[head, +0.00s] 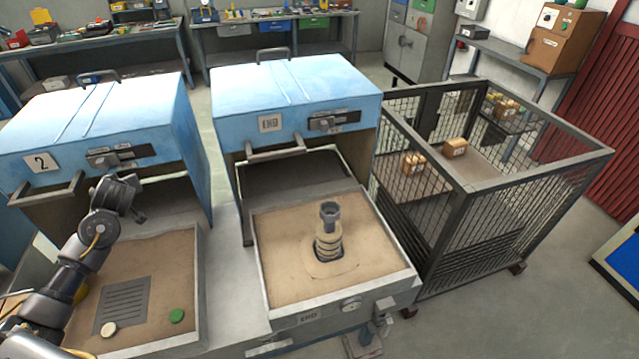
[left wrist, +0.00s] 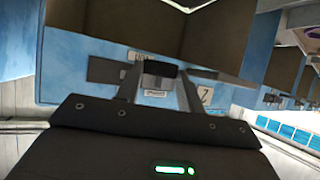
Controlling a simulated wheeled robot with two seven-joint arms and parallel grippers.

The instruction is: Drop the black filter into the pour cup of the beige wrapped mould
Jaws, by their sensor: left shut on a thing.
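The beige wrapped mould (head: 327,247) stands upright in the sand of the right-hand furnace's tray. In the head view this piece is too small to make out. My right gripper is in neither view.
The left furnace (head: 105,115) and right furnace (head: 295,90) stand behind sand trays. The left tray holds a grate (head: 124,304), a cream disc (head: 109,329) and a green disc (head: 176,316). A mesh cage (head: 470,215) stands right of the mould's tray.

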